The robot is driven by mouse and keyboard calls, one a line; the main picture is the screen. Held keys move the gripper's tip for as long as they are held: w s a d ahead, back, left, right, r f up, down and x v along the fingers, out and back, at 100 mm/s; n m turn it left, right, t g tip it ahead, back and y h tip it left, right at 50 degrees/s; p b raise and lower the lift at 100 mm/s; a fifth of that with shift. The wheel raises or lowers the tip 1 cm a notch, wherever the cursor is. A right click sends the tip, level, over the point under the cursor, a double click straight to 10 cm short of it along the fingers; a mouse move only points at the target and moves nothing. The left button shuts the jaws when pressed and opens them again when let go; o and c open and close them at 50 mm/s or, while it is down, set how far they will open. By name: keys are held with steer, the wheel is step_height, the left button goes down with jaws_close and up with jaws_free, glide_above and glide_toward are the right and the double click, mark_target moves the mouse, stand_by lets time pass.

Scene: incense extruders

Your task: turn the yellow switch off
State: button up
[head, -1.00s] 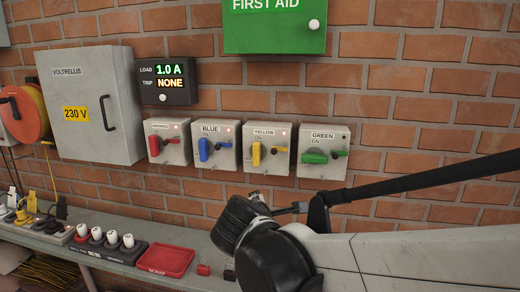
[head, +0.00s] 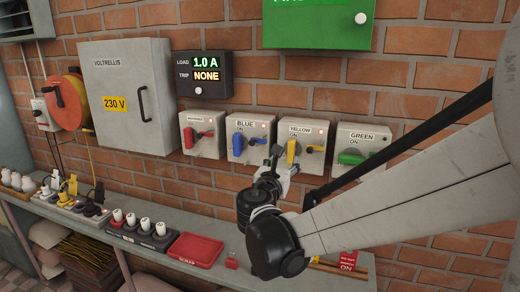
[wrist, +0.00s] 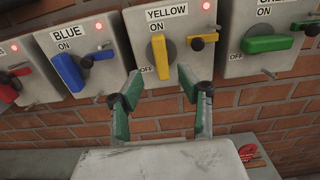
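The yellow switch (head: 292,150) is a grey wall box with a yellow handle, labelled YELLOW, between the blue and green switches. In the wrist view its yellow handle (wrist: 160,57) stands upright, pointing to ON, with OFF marked at lower left. A red lamp glows at its upper right. My gripper (wrist: 157,84) is open and empty, its green-sided fingers apart below the yellow handle, one to each side. In the head view my gripper (head: 277,163) is in front of the wall, by the lower left of the yellow box.
The blue switch (head: 249,139) stands close on the left and the green switch (head: 359,149) on the right. A red-handled switch (head: 201,134) is farther left. The display (head: 204,74) reads 1.0 A, trip NONE. A shelf with a red tray (head: 195,250) runs below.

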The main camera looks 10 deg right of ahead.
mark_target(290, 151)
steer(key=x, duration=0.9)
steer(key=shift+w+d+p, duration=0.1)
steer(key=shift+d+p, duration=0.05)
steer(key=shift+p, duration=0.2)
jaws_close()
